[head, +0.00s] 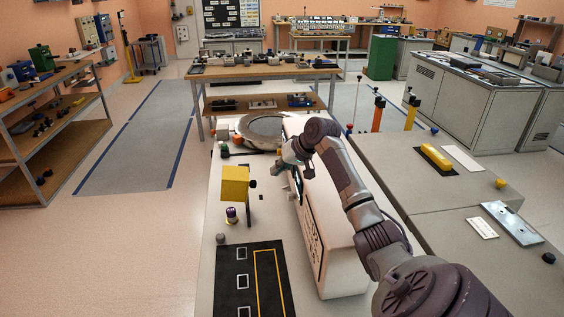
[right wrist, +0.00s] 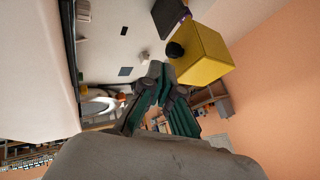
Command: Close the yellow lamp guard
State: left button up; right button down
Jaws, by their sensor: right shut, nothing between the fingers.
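The yellow lamp guard (head: 235,183) is a box-like cover at the left of the near bench, standing raised above the bench top. A small dark purple lamp (head: 231,214) shows below it. In the right wrist view the guard (right wrist: 208,55) is close, with a round black knob on its near side. My left gripper is not in view.
A white cabinet (head: 335,262) stands on the bench right of the guard, under my right arm. A black mat (head: 254,282) with yellow lines lies in front. A large round silvery ring (head: 262,127) is behind. Small coloured knobs stand to the left rear.

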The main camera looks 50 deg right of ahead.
aim_at(239, 185)
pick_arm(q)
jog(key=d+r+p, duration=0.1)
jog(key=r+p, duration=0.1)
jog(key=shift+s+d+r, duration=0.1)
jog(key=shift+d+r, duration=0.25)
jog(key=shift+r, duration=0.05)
pick_arm(e)
jog(key=w+a+f, duration=0.3)
jog(key=w, duration=0.2)
jog(key=shift+w+a+f, duration=0.15)
jog(key=shift+w+f, duration=0.15)
jog(key=shift+w, duration=0.1)
pick_arm(q)
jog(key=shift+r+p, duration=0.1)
jog(key=shift+p, duration=0.2)
pick_arm(e)
jog(key=shift+r, duration=0.1)
